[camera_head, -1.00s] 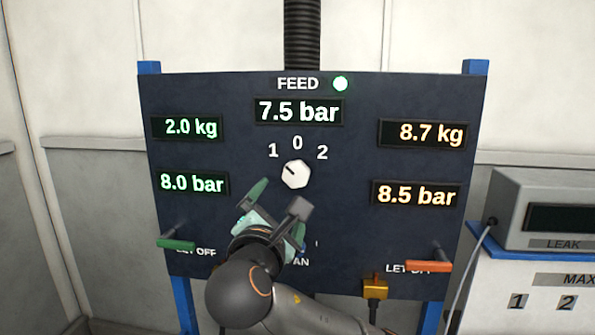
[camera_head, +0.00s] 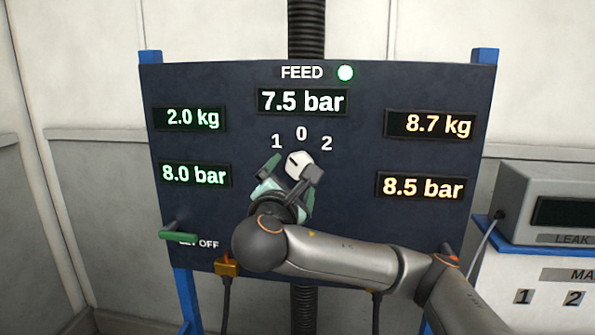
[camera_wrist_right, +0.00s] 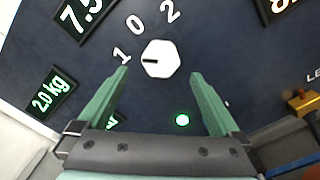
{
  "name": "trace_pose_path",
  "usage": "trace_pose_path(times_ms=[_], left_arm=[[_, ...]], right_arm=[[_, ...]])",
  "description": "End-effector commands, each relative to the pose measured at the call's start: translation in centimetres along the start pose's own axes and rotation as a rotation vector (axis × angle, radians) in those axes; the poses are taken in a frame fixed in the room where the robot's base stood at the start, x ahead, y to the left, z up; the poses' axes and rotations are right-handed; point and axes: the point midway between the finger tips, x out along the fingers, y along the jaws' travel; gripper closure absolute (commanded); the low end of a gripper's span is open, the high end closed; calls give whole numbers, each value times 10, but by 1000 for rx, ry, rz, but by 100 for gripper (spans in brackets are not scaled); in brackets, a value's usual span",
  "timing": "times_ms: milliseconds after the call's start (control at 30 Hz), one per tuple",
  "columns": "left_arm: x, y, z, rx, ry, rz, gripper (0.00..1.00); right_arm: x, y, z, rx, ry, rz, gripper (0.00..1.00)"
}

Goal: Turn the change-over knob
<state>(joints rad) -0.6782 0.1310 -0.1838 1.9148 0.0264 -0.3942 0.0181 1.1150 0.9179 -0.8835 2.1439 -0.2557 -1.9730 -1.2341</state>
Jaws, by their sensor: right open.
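The change-over knob (camera_head: 299,165) is a white hexagonal knob with a dark pointer line, on the dark panel (camera_head: 350,150) below the marks 1, 0 and 2. Its line points toward the 1 side. In the right wrist view the knob (camera_wrist_right: 160,59) sits just beyond the fingertips, between their lines. My right gripper (camera_head: 291,170) is open and empty, close to the knob from below; its green fingers (camera_wrist_right: 160,75) spread wider than the knob. In the head view a fingertip partly covers the knob's lower right. My left gripper is not in view.
A green lever (camera_head: 179,235) sticks out at lower left. A leak box (camera_head: 550,205) stands at right. My right arm hides the panel's lower right.

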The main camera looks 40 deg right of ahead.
Motion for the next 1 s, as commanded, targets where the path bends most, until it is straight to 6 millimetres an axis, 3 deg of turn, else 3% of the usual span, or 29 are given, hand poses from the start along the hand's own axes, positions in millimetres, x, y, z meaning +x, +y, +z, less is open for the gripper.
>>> trace_pose_path(times_ms=[100,400,767,1000], left_arm=[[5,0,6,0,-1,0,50],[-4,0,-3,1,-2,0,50],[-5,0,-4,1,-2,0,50],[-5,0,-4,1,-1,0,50]], right_arm=[[15,-3,2,4,-6,-7,0],[57,-1,1,1,-1,-6,0],[63,-2,0,2,1,-4,0],[62,-2,0,2,1,-3,25]])
